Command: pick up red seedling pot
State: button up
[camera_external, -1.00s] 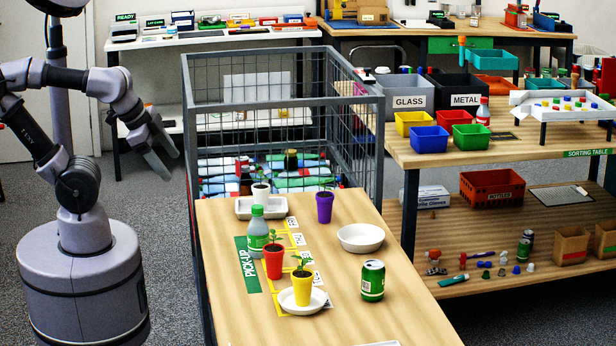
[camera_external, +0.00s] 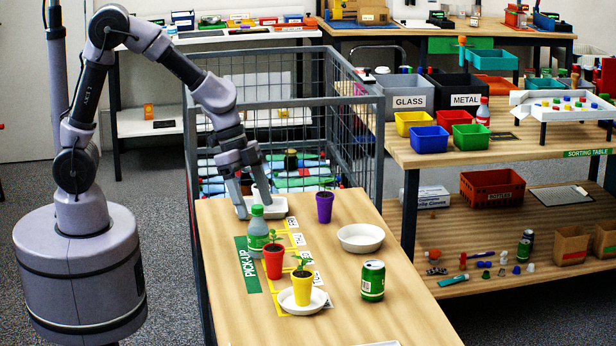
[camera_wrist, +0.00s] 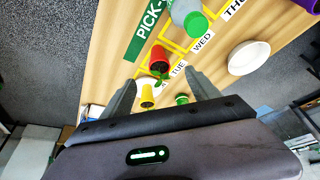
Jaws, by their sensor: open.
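The red seedling pot (camera_external: 273,264) stands upright on the wooden table, with a small green seedling in it. It stands just in front of a green-capped bottle (camera_external: 257,232) and behind the yellow seedling pot (camera_external: 302,288). In the wrist view the red pot (camera_wrist: 158,59) lies ahead of my fingers, roughly between their lines. A white pot at the tray is partly hidden by my gripper.
The yellow pot stands on a white saucer (camera_external: 318,302). A purple pot (camera_external: 324,207), a white bowl (camera_external: 360,238) and a green can (camera_external: 373,281) stand to the right. A wire cage (camera_external: 353,130) borders the table's back.

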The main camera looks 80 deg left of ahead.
aim_at(269, 246)
jog(key=b+x, duration=0.3)
jog(key=x, duration=0.6)
jog(key=shift+f, duration=0.3)
jog(key=d+f, duration=0.1)
jog(key=w+d+f+b, duration=0.1)
jog(key=f, duration=0.1)
jog(key=w+d+f, duration=0.1)
jog(key=shift+w+f+b, duration=0.1)
jog(key=shift+f+b, duration=0.25)
jog(key=shift+a+r, duration=0.1)
jog(key=c, duration=1.5)
